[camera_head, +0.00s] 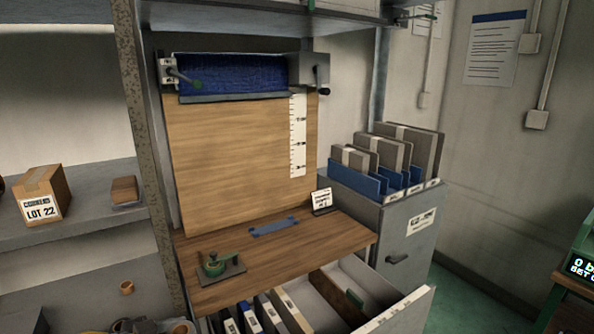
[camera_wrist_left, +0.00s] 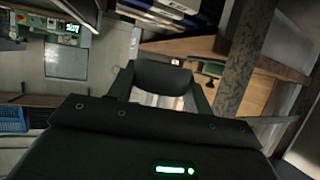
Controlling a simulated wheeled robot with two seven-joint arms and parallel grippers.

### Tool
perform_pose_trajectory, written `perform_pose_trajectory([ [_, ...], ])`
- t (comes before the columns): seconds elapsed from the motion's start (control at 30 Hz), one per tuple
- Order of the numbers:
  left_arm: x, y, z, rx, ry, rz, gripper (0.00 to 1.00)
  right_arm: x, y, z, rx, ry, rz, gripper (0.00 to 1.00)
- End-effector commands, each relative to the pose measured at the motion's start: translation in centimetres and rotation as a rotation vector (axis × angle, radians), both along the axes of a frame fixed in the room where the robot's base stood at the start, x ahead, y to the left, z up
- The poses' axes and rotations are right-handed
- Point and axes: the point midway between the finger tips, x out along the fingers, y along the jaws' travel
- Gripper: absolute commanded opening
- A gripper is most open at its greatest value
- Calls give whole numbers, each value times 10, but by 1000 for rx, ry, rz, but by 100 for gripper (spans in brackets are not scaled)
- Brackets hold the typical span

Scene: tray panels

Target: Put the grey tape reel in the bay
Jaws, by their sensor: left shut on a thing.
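My left gripper (camera_wrist_left: 163,92) shows in the left wrist view, its two dark fingers on either side of a dark grey thing (camera_wrist_left: 163,76) with rounded corners. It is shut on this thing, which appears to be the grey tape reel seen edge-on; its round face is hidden. In the head view, an open drawer (camera_head: 405,306) under the wooden bench has dividers and compartments; which space is the bay I cannot tell. Neither gripper is clearly visible in the head view, and my right gripper is in neither view.
A green tool on a plate (camera_head: 215,267), a blue strip (camera_head: 274,226) and a small sign (camera_head: 322,201) are on the bench. A grey cabinet (camera_head: 405,232) with upright folders stands at right.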

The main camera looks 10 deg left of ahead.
Motion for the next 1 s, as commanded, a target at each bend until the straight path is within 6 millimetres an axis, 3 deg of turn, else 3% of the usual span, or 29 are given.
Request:
perform_pose_trajectory([
  [0.03,-9,-22,4,2,-4,-75,28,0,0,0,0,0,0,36],
  [0.1,-21,-45,6,2,-3,-162,28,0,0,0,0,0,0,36],
  [0.27,-38,-75,11,2,-2,-290,28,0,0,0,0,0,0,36],
  [0.5,-33,-77,20,-1,-1,-302,28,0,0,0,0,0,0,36],
  [1.0,-32,-76,20,1,1,-299,28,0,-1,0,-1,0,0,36],
])
